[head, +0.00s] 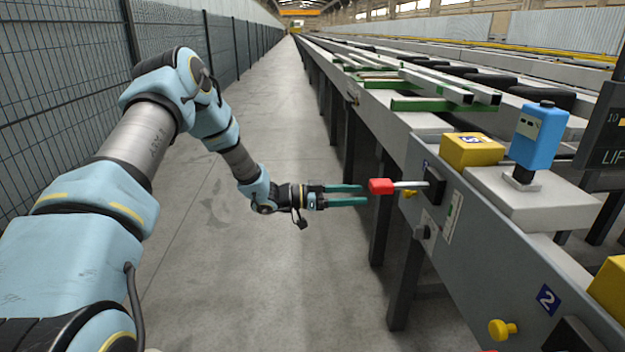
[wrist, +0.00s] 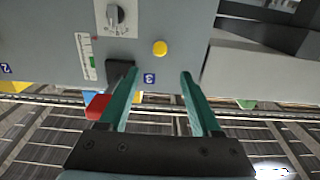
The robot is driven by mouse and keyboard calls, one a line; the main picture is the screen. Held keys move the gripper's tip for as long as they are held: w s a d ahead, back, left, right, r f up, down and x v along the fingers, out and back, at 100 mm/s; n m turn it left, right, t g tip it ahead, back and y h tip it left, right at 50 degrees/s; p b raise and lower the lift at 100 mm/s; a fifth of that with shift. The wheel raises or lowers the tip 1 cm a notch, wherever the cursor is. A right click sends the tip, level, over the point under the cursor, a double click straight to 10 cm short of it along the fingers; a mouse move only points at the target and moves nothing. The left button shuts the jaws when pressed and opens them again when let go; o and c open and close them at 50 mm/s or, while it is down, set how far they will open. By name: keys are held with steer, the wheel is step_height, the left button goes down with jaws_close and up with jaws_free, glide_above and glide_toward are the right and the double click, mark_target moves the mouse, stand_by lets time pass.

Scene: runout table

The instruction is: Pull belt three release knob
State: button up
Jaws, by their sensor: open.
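The belt three release knob, a small yellow knob (wrist: 160,48), sits on the grey side panel (wrist: 50,40) beside a blue plate marked 3 (wrist: 150,78) in the wrist view. In the head view the yellow knob (head: 411,194) shows only in part, just under the red handle's rod. My gripper (head: 366,195) is open and empty, its teal fingers pointing at the panel. In the wrist view the knob lies beyond the fingertips (wrist: 160,72), between their lines, with a gap left.
A red handle (head: 381,186) on a metal rod sticks out close by my fingertips; in the wrist view it is left of the left finger. A rotary switch (head: 421,232) is below. Another yellow knob (head: 502,329) sits by plate 2 (head: 547,299). The aisle floor is clear.

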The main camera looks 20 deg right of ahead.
steer(key=w+a+r+n+t+y, duration=0.3)
steer(key=w+a+n+t+y, duration=0.55)
steer(key=w+a+t, duration=0.6)
steer(key=a+r+n+g+y, duration=0.2)
steer(key=a+n+y, duration=0.2)
steer(key=a, duration=1.2)
steer(key=s+a+r+n+g+y, duration=0.3)
steer(key=s+a+n, duration=0.5)
steer(key=s+a, duration=1)
steer(key=s+r+p, duration=0.1)
steer(key=r+p, duration=0.9)
steer(key=p, duration=0.1)
steer(key=s+d+r+g+y+p, duration=0.1)
steer(key=s+r+p, duration=0.1)
steer(key=r+p, duration=0.9)
steer(key=shift+s+d+r+p, duration=0.2)
steer(key=shift+s+r+p, duration=0.1)
steer(key=shift+n+g, duration=0.25)
